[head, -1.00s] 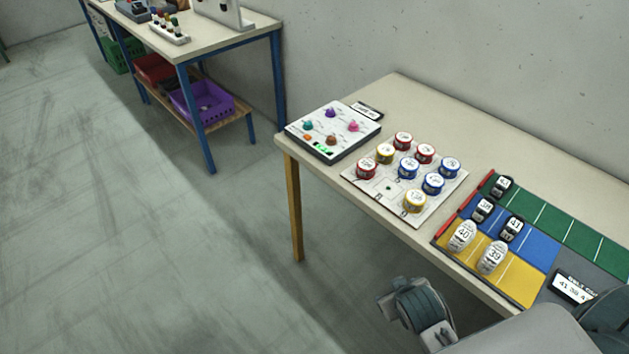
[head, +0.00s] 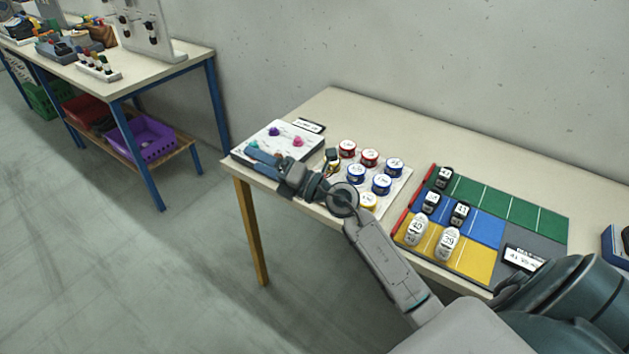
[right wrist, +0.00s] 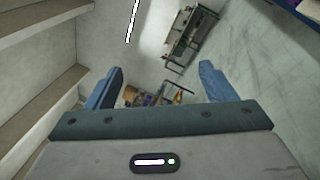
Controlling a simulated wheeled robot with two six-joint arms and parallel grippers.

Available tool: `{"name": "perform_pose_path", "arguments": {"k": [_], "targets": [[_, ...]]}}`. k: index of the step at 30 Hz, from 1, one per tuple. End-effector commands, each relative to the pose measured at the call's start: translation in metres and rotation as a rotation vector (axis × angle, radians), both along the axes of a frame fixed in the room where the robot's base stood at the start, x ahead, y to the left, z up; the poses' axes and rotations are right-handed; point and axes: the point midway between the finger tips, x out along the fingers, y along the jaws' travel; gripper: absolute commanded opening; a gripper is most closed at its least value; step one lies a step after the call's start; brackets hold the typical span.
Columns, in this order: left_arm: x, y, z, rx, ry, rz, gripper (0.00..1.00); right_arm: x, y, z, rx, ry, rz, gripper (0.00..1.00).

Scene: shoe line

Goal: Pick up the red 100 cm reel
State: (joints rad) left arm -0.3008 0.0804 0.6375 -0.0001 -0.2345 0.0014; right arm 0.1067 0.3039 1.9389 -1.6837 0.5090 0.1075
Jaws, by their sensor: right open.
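Two red reels, one at the back (head: 348,148) and one to its right (head: 370,158), stand on a white board (head: 398,200) in the head view. Their length labels are too small to read, so I cannot tell which is 100 cm. A third red reel, seen earlier at the board's front left, is hidden behind my right arm. My right gripper (head: 263,160) is open and empty, left of the reels, in front of the knobbed panel. The right wrist view shows its spread fingers (right wrist: 160,88) with no reel between them. My left gripper is not in view.
Several blue reels (head: 394,167) and a yellow reel (head: 367,202) share the board. The panel (head: 283,130) with coloured knobs stands to its left. A green, blue and yellow mat (head: 470,262) with shoe-like pieces lies to the right. Bare tabletop (head: 350,108) shows behind.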

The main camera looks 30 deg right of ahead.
Motion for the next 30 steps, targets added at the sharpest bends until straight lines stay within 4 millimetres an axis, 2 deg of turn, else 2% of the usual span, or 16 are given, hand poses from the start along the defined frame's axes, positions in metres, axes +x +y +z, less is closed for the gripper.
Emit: {"name": "perform_pose_path", "arguments": {"k": [1, 4, 7, 11, 12, 15, 18, 21, 25, 30], "targets": [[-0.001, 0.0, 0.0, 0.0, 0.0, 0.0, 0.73, 0.011, 0.003, -0.007, -0.135, 0.021, 0.035, 0.77], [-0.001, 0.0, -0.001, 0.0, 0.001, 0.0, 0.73, 0.028, -0.002, -0.033, -0.397, 0.106, 0.087, 0.77], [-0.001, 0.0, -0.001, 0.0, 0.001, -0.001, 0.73, 0.043, -0.024, -0.059, -0.646, 0.237, 0.108, 0.77], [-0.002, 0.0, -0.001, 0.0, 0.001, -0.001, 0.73, 0.054, -0.076, -0.083, -0.924, 0.461, 0.091, 0.77], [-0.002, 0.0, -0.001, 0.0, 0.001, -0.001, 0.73, 0.055, -0.094, -0.087, -0.992, 0.536, 0.077, 0.77], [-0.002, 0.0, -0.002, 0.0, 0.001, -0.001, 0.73, 0.051, -0.135, -0.09, -1.118, 0.715, 0.035, 0.77], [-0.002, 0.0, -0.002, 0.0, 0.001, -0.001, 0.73, 0.045, -0.165, -0.088, -1.19, 0.855, -0.005, 0.77], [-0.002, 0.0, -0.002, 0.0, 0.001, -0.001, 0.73, 0.039, -0.182, -0.086, -1.223, 0.943, -0.028, 0.77], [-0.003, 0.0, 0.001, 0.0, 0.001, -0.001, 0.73, 0.039, -0.189, -0.093, -1.233, 0.98, -0.037, 0.77], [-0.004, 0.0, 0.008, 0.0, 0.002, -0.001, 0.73, 0.049, -0.19, -0.118, -1.233, 0.981, -0.034, 0.77]]}}
